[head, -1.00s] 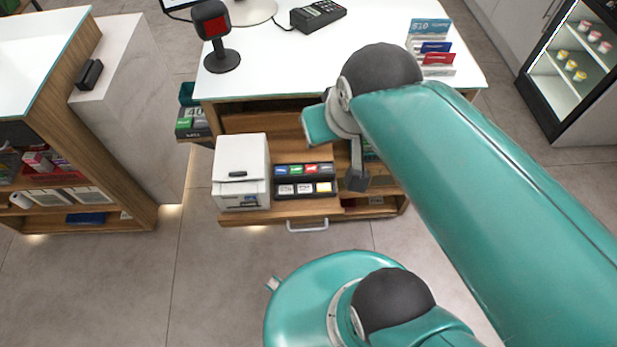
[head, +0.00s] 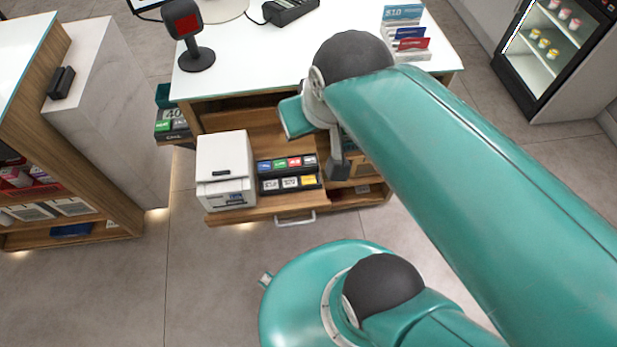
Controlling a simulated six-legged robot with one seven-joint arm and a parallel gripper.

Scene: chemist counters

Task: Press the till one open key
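The till's key block (head: 289,173) is a black unit with two rows of coloured and pale keys. It sits on a pulled-out wooden drawer shelf (head: 262,213) under the white counter. I cannot read the key labels, so I cannot tell which one is the open key. A white printer-like box (head: 225,168) stands just left of the keys. My gripper (head: 339,168) is a dark grey piece hanging from my arm, just right of the key block and apart from it in the picture. Whether its fingers are open or shut does not show.
The white counter top (head: 260,60) above holds a scanner on a stand (head: 188,35), a card terminal (head: 288,10) and a leaflet holder (head: 405,35). A wooden shelf unit (head: 95,150) stands at left, a glass-front fridge (head: 550,50) at upper right. Floor in front is clear.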

